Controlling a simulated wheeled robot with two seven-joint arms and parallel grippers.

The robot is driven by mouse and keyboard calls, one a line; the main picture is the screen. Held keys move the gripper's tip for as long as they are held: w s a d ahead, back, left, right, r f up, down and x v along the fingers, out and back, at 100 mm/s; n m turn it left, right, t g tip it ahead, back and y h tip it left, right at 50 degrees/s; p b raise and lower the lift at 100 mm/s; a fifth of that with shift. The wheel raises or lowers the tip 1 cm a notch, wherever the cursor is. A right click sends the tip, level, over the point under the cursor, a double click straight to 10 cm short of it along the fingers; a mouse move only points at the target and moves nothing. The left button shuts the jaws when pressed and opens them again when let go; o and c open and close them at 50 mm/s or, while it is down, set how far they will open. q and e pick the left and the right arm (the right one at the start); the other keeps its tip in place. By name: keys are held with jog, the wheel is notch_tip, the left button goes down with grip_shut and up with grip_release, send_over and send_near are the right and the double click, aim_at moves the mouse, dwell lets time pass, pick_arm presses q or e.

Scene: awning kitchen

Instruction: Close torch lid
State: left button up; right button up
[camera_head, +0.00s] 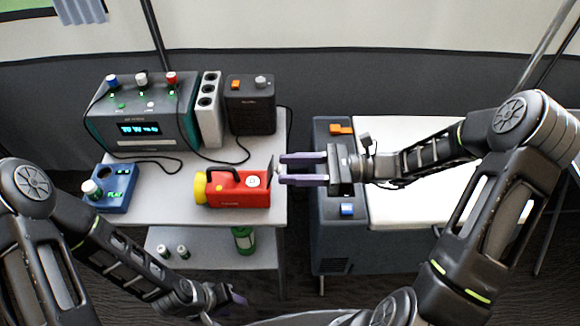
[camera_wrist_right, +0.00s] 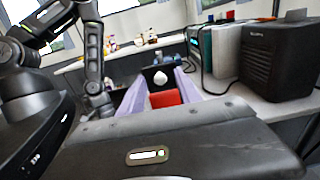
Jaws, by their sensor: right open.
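The red torch (camera_head: 238,190) with a yellow head and black handle lies on the grey table, its head to the left. Its dark lid (camera_head: 270,171) stands raised at the right end. In the right wrist view, the lid (camera_wrist_right: 151,74) shows as a dark plate with a pale round part, above the red torch body (camera_wrist_right: 167,97). My right gripper (camera_head: 283,169) is open and empty, its purple fingers pointing left just right of the lid; I cannot tell if they touch it. My left gripper (camera_head: 232,297) is low in front of the table, its jaws unclear.
Behind the torch stand a teal-grey device (camera_head: 140,115), a white holder (camera_head: 208,108) and a black box (camera_head: 250,106). A blue device (camera_head: 115,188) sits at the left. A green can (camera_head: 243,240) is on the lower shelf. A dark cabinet (camera_head: 333,240) stands right.

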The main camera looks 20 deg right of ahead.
jog(key=shift+a, duration=0.2)
jog(key=shift+w, duration=0.1)
grip_shut()
dwell(0.5)
